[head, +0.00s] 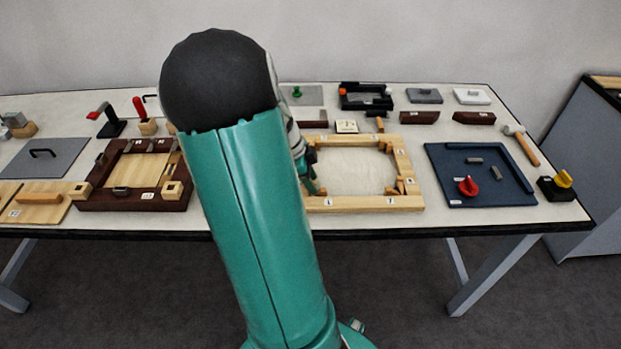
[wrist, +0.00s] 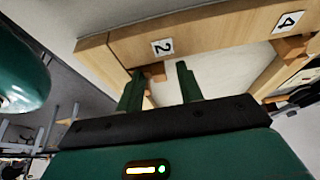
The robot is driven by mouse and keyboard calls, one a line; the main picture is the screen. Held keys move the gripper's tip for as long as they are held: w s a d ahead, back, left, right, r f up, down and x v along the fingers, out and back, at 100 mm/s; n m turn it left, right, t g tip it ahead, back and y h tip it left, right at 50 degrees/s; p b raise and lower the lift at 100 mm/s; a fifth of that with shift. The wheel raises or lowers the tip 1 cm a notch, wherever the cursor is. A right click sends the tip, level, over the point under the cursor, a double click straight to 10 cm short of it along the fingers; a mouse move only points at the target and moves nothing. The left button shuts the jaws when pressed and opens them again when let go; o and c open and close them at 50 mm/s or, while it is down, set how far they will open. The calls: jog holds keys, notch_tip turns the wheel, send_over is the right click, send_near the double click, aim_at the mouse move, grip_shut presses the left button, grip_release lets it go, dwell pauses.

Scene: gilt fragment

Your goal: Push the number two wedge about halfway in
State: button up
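The light wood frame (head: 375,204) lies on the table around a pale panel (head: 350,172). In the wrist view, one frame rail (wrist: 205,38) carries a label "2" (wrist: 162,47). Just below that label a small brown wedge (wrist: 154,71) shows at the rail's inner edge; how far in it sits I cannot tell. My gripper (wrist: 160,70) has its two green fingers apart, with the wedge showing between and beyond the tips, nearer the left one. Whether a finger touches it is unclear. In the head view my arm hides the frame's left side and most of the gripper.
Another wedge (wrist: 290,48) sits by label "4". A dark wood frame (head: 133,202) lies to the left, a blue tray (head: 490,196) with a red knob to the right. Small blocks and tools stand behind. The table's front edge runs close before the frames.

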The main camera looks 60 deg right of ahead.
jog(key=shift+r, duration=0.1)
jog(key=v, duration=1.3)
jog(key=shift+r, duration=0.3)
jog(key=shift+w+a, duration=0.15)
jog(key=w+a+r+n+t, duration=0.2)
jog(key=w+a+n+t, duration=0.1)
jog(key=a+n, duration=0.65)
jog(key=w+a+r+n+t, duration=0.35)
jog(key=a+n, duration=0.25)
jog(key=a, duration=0.6)
jog(key=s+a+r+n+t+y, duration=0.1)
jog(key=s+a+n+t+y, duration=0.1)
jog(key=a+n, duration=1.3)
jog(key=shift+s+a+t, duration=0.55)
jog(key=shift+s+a, duration=0.6)
jog(key=shift+d, duration=0.15)
